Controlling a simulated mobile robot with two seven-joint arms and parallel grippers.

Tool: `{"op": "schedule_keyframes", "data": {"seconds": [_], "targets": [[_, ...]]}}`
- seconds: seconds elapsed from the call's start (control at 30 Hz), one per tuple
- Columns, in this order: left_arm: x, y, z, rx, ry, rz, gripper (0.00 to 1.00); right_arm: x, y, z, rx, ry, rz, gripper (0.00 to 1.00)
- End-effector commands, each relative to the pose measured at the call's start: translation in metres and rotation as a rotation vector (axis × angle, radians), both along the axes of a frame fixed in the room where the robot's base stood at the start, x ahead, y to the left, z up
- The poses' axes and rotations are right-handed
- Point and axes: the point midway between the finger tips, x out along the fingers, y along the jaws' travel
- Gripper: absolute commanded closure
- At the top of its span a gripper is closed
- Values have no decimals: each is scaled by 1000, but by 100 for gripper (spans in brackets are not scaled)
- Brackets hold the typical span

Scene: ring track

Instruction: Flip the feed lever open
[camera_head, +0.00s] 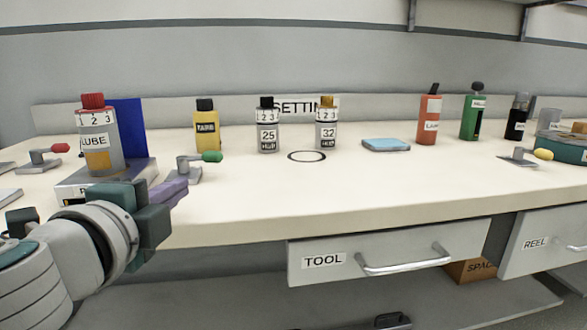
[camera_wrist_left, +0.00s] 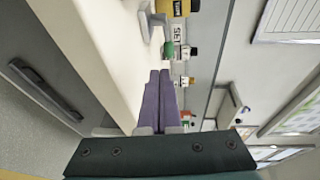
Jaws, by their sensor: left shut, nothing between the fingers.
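A grey lever with a green knob (camera_head: 212,156) stands on a small plate near the front of the bench, its arm pointing right. Similar levers have a red knob (camera_head: 60,148) at the far left and a yellow knob (camera_head: 543,154) at the right. I read no label telling which is the feed lever. My left gripper (camera_head: 182,184) is shut and empty, with its purple fingers just in front of and below the green-knob lever. In the left wrist view its fingertips (camera_wrist_left: 160,73) point towards a green knob (camera_wrist_left: 168,50). My right gripper is not in view.
A LUBE bottle (camera_head: 95,140) on a stand is close behind my left gripper. A yellow bottle (camera_head: 207,130) stands behind the green-knob lever. Two dial bottles, a black ring mark (camera_head: 307,156) and a blue pad (camera_head: 386,145) lie right; the front middle is clear.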

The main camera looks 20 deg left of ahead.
Motion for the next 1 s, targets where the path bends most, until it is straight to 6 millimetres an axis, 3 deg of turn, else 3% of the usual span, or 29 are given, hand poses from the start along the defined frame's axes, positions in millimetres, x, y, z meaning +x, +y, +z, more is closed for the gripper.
{"op": "schedule_keyframes", "data": {"seconds": [0.2,0.43,0.63,1.0], "targets": [[44,13,-7,1,-3,2,100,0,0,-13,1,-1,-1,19],[77,23,-2,0,-2,1,100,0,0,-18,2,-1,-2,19],[88,26,1,-1,1,-1,100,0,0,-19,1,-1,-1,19],[89,26,1,-3,1,-1,100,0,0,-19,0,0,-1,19]]}}
